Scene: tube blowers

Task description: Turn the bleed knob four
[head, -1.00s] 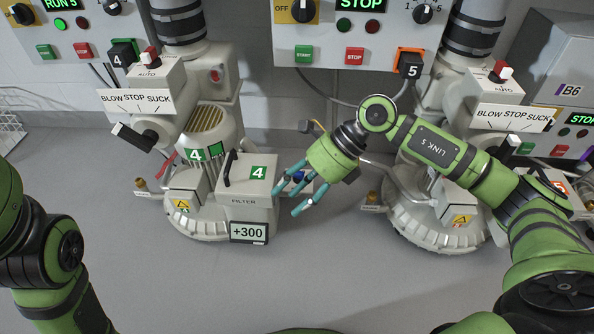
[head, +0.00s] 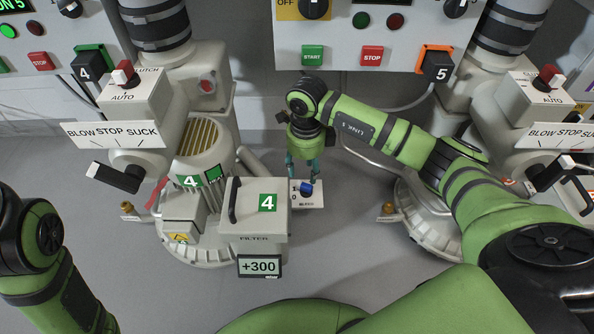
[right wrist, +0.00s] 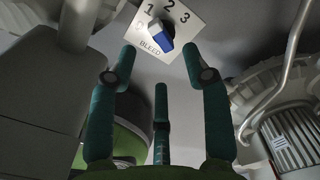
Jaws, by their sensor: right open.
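The bleed knob (head: 306,188) of machine four is small and blue, on a white plate (head: 315,202) just right of the filter box marked 4. In the right wrist view the knob (right wrist: 160,36) has a white side and sits on a plate marked 1, 2, 3 and BLEED. Which mark it points to I cannot tell for sure. My right gripper (head: 302,176) points down over the knob. In the right wrist view its teal fingers (right wrist: 160,60) are spread and empty, with the knob ahead between the two upper fingertips. I see no clear contact. My left gripper is out of view.
The filter box (head: 265,217) with a black handle and a +300 display (head: 260,266) stands close left of my right gripper. Machine five's round base (head: 425,215) is to its right. The control panel (head: 340,50) is behind. Floor in front is clear.

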